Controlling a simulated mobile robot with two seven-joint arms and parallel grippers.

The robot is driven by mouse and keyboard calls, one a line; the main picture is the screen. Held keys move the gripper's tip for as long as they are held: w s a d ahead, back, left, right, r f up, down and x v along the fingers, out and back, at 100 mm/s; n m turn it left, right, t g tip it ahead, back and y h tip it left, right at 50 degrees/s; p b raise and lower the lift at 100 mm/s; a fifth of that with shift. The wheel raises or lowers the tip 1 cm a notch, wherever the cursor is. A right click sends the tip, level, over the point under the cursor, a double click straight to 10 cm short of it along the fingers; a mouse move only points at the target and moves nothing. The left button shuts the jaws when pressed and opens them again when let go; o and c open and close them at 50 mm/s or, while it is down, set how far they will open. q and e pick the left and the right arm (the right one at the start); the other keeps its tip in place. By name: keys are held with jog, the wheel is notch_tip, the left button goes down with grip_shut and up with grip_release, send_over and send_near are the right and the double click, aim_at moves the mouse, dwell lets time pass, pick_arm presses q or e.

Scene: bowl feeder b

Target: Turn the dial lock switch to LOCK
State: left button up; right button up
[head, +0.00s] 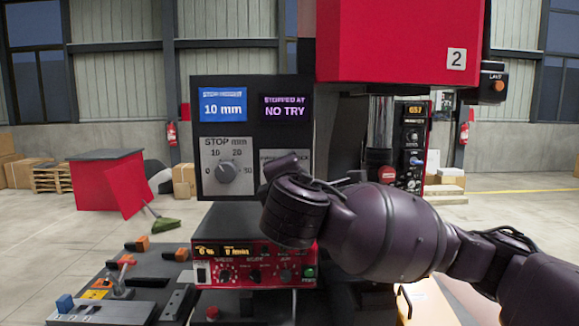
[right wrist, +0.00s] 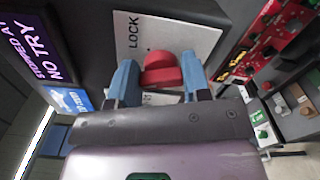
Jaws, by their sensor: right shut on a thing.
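The dial lock switch is a red knob (right wrist: 162,70) on a pale plate (right wrist: 190,35) in the right wrist view. The word LOCK stands sideways on the plate, up and left of the knob. Another label beside the knob is mostly covered. My right gripper (right wrist: 159,80) has its blue fingers on either side of the knob and is shut on it. In the head view my right wrist and hand (head: 292,205) hide the knob and most of its plate. My left gripper is not in view.
Left of the plate is a STOP mm dial (head: 226,173), below a blue 10 mm screen (head: 223,104) and a purple-lettered screen (head: 285,108) reading STOPPED AT NO TRY. A red control box (head: 255,266) sits below. A red housing (head: 395,40) overhangs above right.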

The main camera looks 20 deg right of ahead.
jog(key=m, duration=0.3)
jog(key=shift+f+p, duration=0.15)
jog(key=shift+p, duration=0.2)
jog(key=m, duration=0.2)
jog(key=shift+f+m+p, duration=0.1)
jog(key=shift+m+p, duration=0.2)
jog(key=shift+p, duration=0.05)
jog(key=m+p, duration=0.1)
jog(key=m, duration=0.5)
jog(key=shift+f, duration=0.15)
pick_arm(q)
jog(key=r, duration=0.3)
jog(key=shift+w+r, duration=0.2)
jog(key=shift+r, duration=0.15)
pick_arm(e)
jog(key=shift+m, duration=0.7)
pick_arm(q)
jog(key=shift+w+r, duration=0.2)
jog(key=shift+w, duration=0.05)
pick_arm(e)
jog(key=o, duration=0.9)
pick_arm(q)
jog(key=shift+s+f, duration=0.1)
pick_arm(e)
jog(key=shift+o, duration=0.2)
jog(key=shift+s+a, duration=0.1)
